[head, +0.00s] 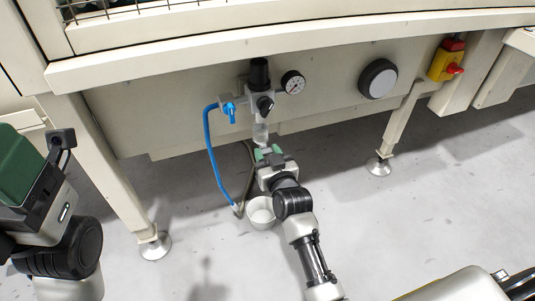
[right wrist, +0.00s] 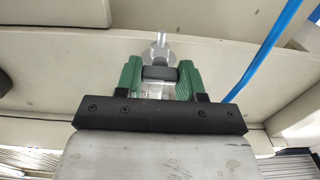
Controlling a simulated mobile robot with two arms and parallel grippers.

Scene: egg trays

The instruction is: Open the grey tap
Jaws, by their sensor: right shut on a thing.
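The grey tap (right wrist: 160,73) is a dark grey piece under the clear bowl (head: 261,134) of the air unit. In the right wrist view it sits between the two green fingers of my right gripper (right wrist: 160,82), which is shut on it from below. In the head view my right gripper (head: 268,153) is just under the bowl and hides the tap. My left gripper (head: 22,170) shows only in part at the left edge, with a green part; its fingertips are cut off.
The air unit carries a black knob (head: 259,72), a black lever (head: 265,106), a gauge (head: 293,82) and a blue tap (head: 230,112) with a blue hose (head: 209,150). A white cup (head: 261,212) stands below. A red-yellow switch (head: 447,62) is at right.

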